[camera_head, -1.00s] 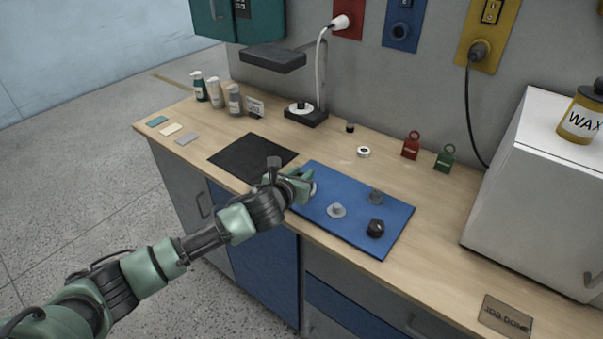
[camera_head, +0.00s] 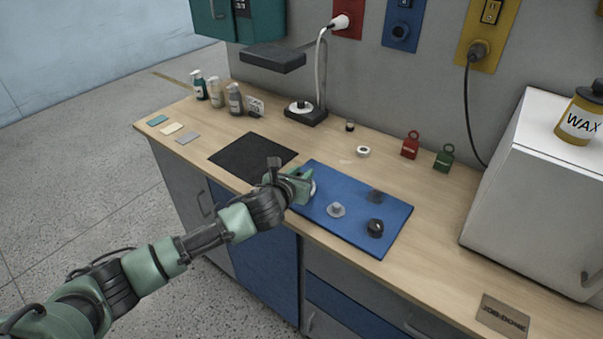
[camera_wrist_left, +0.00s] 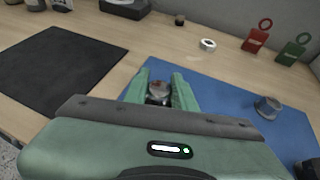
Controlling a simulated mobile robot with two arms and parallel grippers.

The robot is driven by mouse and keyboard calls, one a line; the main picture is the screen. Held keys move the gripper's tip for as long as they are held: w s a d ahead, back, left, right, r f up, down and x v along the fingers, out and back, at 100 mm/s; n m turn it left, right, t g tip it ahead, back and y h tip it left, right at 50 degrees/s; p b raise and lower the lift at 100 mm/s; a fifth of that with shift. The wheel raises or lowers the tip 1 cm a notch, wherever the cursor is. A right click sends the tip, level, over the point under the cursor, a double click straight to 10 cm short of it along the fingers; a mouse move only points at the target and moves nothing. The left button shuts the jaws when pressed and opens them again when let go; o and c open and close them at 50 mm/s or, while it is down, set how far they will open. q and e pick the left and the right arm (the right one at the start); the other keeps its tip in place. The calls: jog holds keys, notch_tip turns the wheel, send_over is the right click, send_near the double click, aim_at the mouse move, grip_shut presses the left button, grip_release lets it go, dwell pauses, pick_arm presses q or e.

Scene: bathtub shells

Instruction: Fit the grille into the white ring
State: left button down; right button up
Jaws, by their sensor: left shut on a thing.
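My left gripper (camera_head: 308,188) is low over the left part of the blue mat (camera_head: 348,237). In the left wrist view its two green fingers (camera_wrist_left: 160,90) are shut on a small round metallic part (camera_wrist_left: 158,93), which looks dark with a brownish top. I cannot tell its full shape; the fingers hide its sides. A pale rounded edge shows beside the fingertips in the head view. A small white ring (camera_head: 363,151) lies on the wooden counter behind the mat; it also shows in the left wrist view (camera_wrist_left: 207,45). My right gripper is not in view.
On the mat are a pale grey knobbed disc (camera_head: 336,210), a dark grey cylinder (camera_head: 376,196) and a black knob (camera_head: 375,227). A black mat (camera_head: 252,157) lies to the left. A lamp (camera_head: 321,75), red tag (camera_head: 410,146) and green tag (camera_head: 444,158) stand behind.

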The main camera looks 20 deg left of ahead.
pick_arm(q)
jog(key=shift+r, duration=0.1)
dwell(0.3)
jog(key=shift+p, duration=0.45)
jog(key=shift+f+b, duration=0.45)
jog(key=shift+f, duration=0.55)
jog(key=c, duration=1.1)
grip_release()
jog(key=v, duration=0.8)
jog(key=shift+w, duration=0.1)
